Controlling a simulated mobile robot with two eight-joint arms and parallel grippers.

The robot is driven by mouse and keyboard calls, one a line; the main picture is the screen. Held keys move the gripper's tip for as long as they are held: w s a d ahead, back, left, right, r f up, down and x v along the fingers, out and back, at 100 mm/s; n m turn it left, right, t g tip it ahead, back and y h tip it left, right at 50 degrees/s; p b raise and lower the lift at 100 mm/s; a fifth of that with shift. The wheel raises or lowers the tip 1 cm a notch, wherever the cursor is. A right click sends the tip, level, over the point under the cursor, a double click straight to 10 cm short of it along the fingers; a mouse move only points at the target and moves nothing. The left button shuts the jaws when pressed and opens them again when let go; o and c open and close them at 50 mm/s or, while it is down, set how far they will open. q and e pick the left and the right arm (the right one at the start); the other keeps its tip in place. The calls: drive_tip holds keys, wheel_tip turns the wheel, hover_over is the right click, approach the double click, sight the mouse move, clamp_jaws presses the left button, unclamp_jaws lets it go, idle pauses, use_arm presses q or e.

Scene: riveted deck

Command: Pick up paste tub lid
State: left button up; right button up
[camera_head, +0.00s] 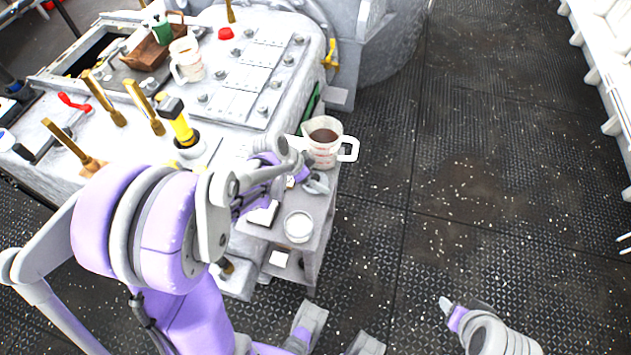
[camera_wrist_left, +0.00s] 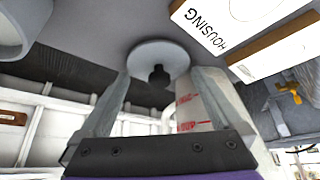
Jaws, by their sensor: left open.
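The paste tub lid (camera_wrist_left: 145,56) is a pale grey disc with a black knob. In the left wrist view it shows between and beyond the fingertips of my left gripper (camera_wrist_left: 160,88). It lies on the small cart top (camera_head: 318,214) and shows partly in the head view (camera_head: 317,184), beside my left gripper (camera_head: 303,174). That gripper is open, its fingers on either side of the knob in the picture; contact cannot be told. The white paste tub (camera_head: 298,227) stands near the cart's front edge. My right gripper (camera_head: 452,306) is low at the bottom right, its fingers unclear.
A measuring jug (camera_head: 324,143) with dark liquid stands behind the lid on the cart. A box marked HOUSING (camera_wrist_left: 232,22) lies close beside the lid. The grey machine (camera_head: 130,148) with brass levers is on the left. The deck (camera_head: 470,190) at right is clear.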

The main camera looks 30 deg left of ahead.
use_arm(q)
drive_tip(key=shift+d+f, duration=0.1)
drive_tip(key=shift+f, duration=0.05)
drive_tip(key=c, duration=1)
